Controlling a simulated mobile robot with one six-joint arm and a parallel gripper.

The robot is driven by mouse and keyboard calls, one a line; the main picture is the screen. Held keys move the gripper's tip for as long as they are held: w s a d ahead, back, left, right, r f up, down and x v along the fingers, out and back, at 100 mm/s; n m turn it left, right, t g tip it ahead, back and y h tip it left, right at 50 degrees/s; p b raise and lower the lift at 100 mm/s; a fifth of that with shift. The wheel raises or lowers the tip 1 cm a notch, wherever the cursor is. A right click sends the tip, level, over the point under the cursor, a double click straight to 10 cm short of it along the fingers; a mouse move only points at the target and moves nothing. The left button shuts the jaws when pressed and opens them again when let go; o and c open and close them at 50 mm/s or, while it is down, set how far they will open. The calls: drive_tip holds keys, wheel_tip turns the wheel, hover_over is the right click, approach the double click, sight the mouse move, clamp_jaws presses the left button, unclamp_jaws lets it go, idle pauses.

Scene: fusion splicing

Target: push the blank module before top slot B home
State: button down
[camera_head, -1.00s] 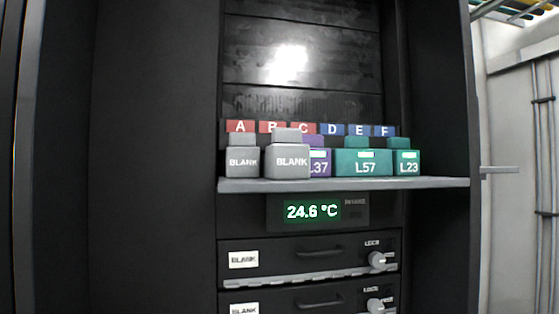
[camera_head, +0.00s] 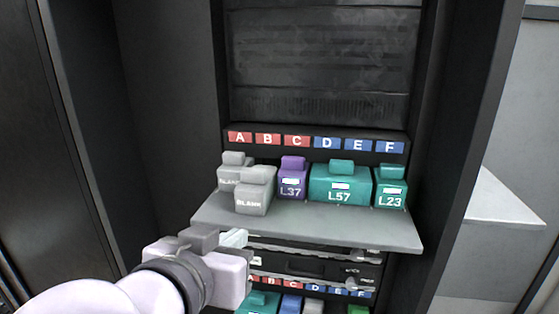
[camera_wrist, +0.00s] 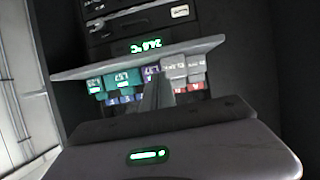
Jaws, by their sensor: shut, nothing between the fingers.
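The grey blank module before top slot B (camera_head: 255,192) sits on the shelf and stands farther forward than its neighbours. It also shows in the upside-down wrist view (camera_wrist: 175,70). The red B label (camera_head: 267,139) is on the strip above and behind it. My gripper (camera_head: 236,238) is shut and empty, in front of and below the shelf's front edge in the head view, apart from the module. In the wrist view, its dark fingers (camera_wrist: 156,94) point towards the row of modules and overlap the area beside the blank one.
Another blank module (camera_head: 233,165) is at slot A, close on the left. A purple L37 module (camera_head: 292,178) is on the right, then teal L57 (camera_head: 340,184) and L23 (camera_head: 391,187). The shelf (camera_head: 310,226) has a bare front strip. A lower row of modules shows beneath.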

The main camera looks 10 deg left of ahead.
drive_tip(key=a+r, duration=0.1)
drive_tip(key=r, duration=0.1)
approach(249, 204)
drive_tip(key=shift+w+f, duration=1.25)
drive_tip(key=shift+w, duration=0.1)
drive_tip(key=shift+w+d+b, duration=0.2)
drive_tip(key=shift+w+b, duration=0.45)
drive_tip(key=shift+w, duration=1.15)
drive_tip(key=shift+w+d+b, duration=0.2)
drive_tip(key=shift+w+b, duration=0.4)
drive_tip(key=shift+w, duration=1.2)
drive_tip(key=shift+w+d+b, duration=0.25)
drive_tip(key=shift+w+b, duration=0.4)
drive_tip(key=shift+w, duration=1.1)
drive_tip(key=shift+s, duration=0.2)
drive_tip(key=s+b, duration=0.1)
drive_tip(key=s, duration=0.1)
drive_tip(key=s+b, duration=0.3)
drive_tip(key=s, duration=0.2)
drive_tip(key=shift+a+f+b, duration=0.1)
drive_tip(key=shift+a+b, duration=0.2)
drive_tip(key=shift+b, duration=0.1)
drive_tip(key=shift+s+r, duration=0.2)
drive_tip(key=shift+s, duration=0.15)
